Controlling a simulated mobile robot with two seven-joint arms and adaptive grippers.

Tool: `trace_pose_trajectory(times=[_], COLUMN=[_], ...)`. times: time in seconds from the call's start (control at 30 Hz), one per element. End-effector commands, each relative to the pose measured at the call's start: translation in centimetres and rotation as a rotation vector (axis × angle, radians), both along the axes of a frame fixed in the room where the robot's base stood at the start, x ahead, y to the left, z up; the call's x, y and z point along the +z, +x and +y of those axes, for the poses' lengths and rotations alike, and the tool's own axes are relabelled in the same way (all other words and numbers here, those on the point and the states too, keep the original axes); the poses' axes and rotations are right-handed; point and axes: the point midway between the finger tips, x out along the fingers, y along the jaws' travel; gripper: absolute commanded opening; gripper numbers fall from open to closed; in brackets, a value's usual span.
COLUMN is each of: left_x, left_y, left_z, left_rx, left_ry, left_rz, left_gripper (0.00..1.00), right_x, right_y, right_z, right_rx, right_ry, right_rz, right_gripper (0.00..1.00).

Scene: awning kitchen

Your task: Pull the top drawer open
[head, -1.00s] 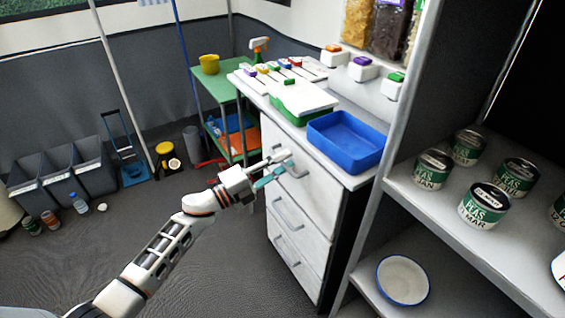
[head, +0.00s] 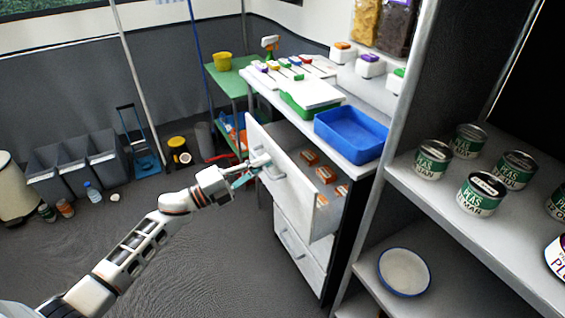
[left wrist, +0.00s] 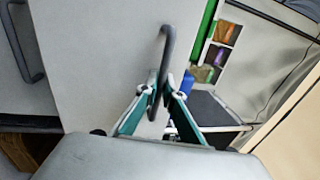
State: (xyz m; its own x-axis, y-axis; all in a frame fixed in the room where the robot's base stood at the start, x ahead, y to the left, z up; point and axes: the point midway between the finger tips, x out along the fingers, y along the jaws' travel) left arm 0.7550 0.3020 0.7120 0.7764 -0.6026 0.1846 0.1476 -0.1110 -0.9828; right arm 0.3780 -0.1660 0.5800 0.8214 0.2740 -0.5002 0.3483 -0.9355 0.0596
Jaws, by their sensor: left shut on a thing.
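The top drawer (head: 282,184) of the white cabinet stands pulled out, and several orange-and-white items show inside it. My left gripper (head: 262,167) is at the drawer's front, shut on its grey bar handle (head: 272,170). In the left wrist view the two teal-edged fingers (left wrist: 160,105) close around the dark handle (left wrist: 163,60), against the white drawer front (left wrist: 100,60). My right gripper is in neither view.
A blue tray (head: 350,138) and a green container (head: 300,106) with a white lid stand on the cabinet top. Lower drawers (head: 298,250) are closed. A shelf with cans (head: 481,194) stands at the right. The floor (head: 200,265) before the cabinet is clear.

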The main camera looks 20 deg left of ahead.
Motion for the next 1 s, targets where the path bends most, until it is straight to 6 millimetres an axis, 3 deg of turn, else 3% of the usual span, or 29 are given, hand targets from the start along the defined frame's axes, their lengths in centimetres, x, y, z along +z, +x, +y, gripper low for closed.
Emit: trace_pose_trajectory(times=[0.2,0.5,0.7,1.0], left_x=[0.0,-0.1,-0.1,0.0], left_y=[-4.9,-10.7,-13.2,-14.7], left_z=[3.8,8.3,10.2,11.5], left_rx=[-0.005,-0.003,-0.004,-0.003], left_ry=[0.003,0.002,0.000,0.000], left_rz=[0.002,0.003,0.002,0.000], left_gripper=[0.00,0.00,0.00,0.00], right_x=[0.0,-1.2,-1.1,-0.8], right_y=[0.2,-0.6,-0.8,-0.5], right_z=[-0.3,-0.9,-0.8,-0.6], right_rx=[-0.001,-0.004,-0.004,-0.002], right_ry=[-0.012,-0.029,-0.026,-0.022], right_rz=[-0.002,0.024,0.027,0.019], right_gripper=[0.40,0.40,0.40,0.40])
